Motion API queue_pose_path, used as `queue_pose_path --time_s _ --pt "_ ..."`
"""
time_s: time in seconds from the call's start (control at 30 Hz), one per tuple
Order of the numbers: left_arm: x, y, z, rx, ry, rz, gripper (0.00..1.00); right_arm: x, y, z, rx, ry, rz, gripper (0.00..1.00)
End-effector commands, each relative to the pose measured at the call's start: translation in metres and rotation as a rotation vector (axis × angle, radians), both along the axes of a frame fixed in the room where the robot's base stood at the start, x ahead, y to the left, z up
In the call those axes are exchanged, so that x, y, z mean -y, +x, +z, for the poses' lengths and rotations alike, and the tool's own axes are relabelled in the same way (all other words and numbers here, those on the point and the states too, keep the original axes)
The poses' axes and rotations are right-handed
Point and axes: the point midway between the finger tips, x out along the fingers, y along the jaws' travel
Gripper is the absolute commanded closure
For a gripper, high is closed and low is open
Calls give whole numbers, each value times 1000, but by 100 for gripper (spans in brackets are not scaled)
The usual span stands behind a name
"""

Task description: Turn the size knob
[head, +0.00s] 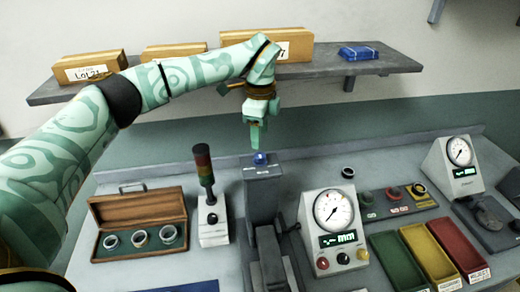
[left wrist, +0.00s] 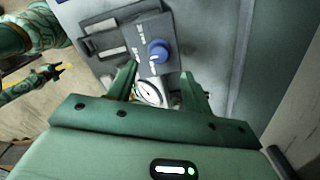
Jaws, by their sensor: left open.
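The size knob is a round blue knob (head: 260,158) on top of a grey post (head: 263,172) at mid bench in the head view. In the left wrist view the blue knob (left wrist: 158,50) sits on a dark panel with small white marks around it. My left gripper (head: 255,133) points down above the knob in the head view, and appears apart from it. In the left wrist view my left gripper's fingers (left wrist: 158,82) are spread with nothing held between them. The knob shows beyond the fingertips.
A gauge box (head: 333,220) stands right of the post, and a signal tower (head: 209,205) stands left of it. A wooden ring box (head: 140,225) lies farther left. Green, yellow and red trays (head: 455,248) are at the right. A shelf (head: 370,65) with boxes runs behind.

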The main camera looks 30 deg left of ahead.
Motion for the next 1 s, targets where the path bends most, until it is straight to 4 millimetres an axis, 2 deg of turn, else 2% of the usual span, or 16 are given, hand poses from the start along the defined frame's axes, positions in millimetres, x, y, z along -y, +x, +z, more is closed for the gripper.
queue_pose_path --time_s 0.1,0.3,0.47,0.7,0.77,0.87,0.9,1.0 --pt "0 -1 -27 -4 -2 0 49 -1 6 4 10 2 -1 64" --pt "0 0 -58 -1 0 -1 49 -7 8 7 14 10 -4 64" --pt "0 0 -67 0 -1 0 49 -12 8 7 14 16 -5 64" --pt "0 0 -68 0 -1 0 49 -12 8 7 14 16 -5 64" --pt "0 0 -68 0 -1 0 63 -12 8 7 13 16 -5 64" --pt "0 0 -68 0 -1 0 91 -10 8 7 13 13 -5 64" --pt "0 0 -68 0 -1 0 94 -9 7 7 13 12 -5 64" --pt "0 0 -68 0 -1 -1 94 -8 7 7 12 11 -4 64"
